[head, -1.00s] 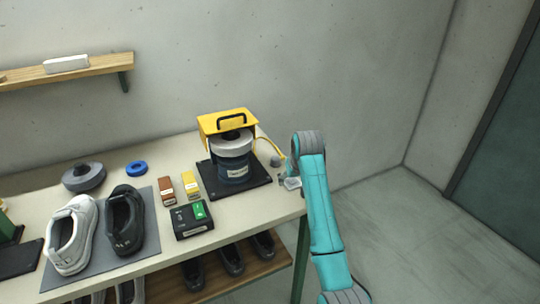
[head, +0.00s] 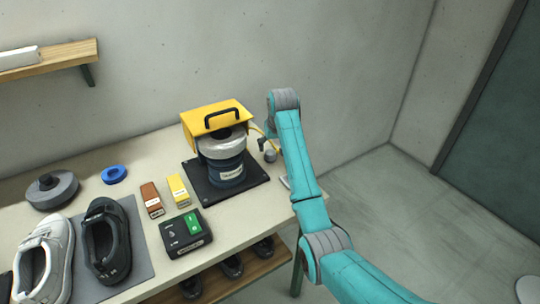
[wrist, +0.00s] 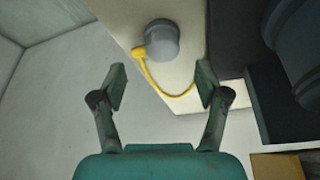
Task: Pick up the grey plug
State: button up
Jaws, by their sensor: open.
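The grey plug (wrist: 162,40) stands on the pale bench top near its edge in the wrist view. A yellow cord (wrist: 146,72) with a yellow end piece touches its left side and curves down to the right. In the head view the plug (head: 270,156) is a small grey knob right of the black base plate, close to my arm. My gripper (wrist: 162,84) is open and empty. In the wrist view its two fingers lie apart below the plug, with the cord showing between them. The head view mostly hides the fingers behind my arm.
A yellow-hooded machine with a dark blue drum (head: 226,170) stands on a black plate (head: 248,182) left of the plug. A black box with a green switch (head: 194,220), brown and yellow blocks, and shoes lie further left. The wall is behind; the floor is open right.

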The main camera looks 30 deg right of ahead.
aim_at(271, 151)
jog(key=shift+x, duration=2.75)
jog(key=shift+s+a, duration=0.15)
jog(key=shift+a, duration=0.05)
jog(key=c, duration=1.3)
